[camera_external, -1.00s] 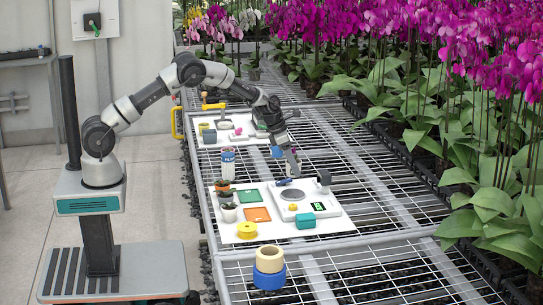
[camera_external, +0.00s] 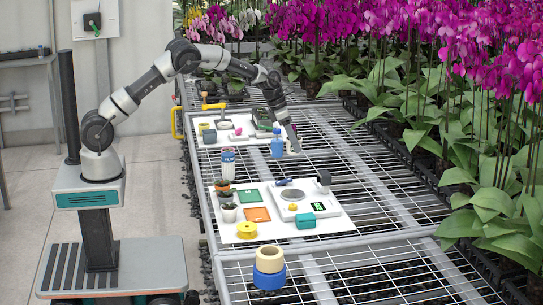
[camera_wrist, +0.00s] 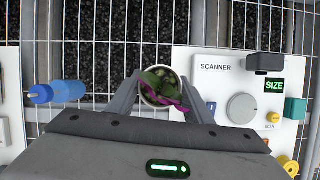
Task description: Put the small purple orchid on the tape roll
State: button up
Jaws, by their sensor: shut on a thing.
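My gripper (camera_external: 293,148) is raised above the wire bench, just right of a blue bottle. In the wrist view my gripper (camera_wrist: 163,95) is shut on a small pale pot. The small purple orchid (camera_wrist: 168,98) in that pot shows green leaves and a magenta bloom. In the external view the pot is small and mostly hidden by the fingers. A cream tape roll (camera_external: 270,256) sits on top of a blue roll (camera_external: 270,279) at the bench's near end, well below and nearer the camera than my gripper.
A white scanner board (camera_external: 330,222) with a grey disc, a teal block (camera_external: 306,221) and a yellow spool (camera_external: 247,230) lies between. Small pots stand along its left edge. The blue bottle (camera_external: 277,146) stands close beside my gripper. Tall orchids line the right.

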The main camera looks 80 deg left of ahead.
jog(key=shift+r, duration=0.55)
jog(key=shift+w+d, duration=0.1)
jog(key=shift+d, duration=0.2)
jog(key=s+d+r+m+h+p, duration=0.15)
jog(key=d+p, duration=0.25)
jog(key=d, duration=1.4)
jog(key=s+d+r+m+p, duration=0.1)
jog(key=d+r+m+p, duration=0.2)
jog(key=d, duration=1.4)
jog(key=s+d+r+m+g+p, duration=0.15)
jog(key=s+d, duration=0.25)
jog(key=d, duration=0.4)
jog(key=s+d+r+t+p, duration=0.1)
jog(key=s+d+p, duration=0.25)
jog(key=d, duration=0.45)
jog(key=m+h+p, duration=0.1)
jog(key=m+p, duration=0.1)
jog(key=p, duration=0.1)
send_over(277, 260)
jog(key=s+a, duration=0.1)
jog(key=a, duration=0.1)
jog(key=shift+g, duration=0.45)
jog(key=f, duration=0.6)
jog(key=shift+s+d+f, duration=0.2)
jog(key=shift+f, duration=0.2)
jog(key=shift+f, duration=0.1)
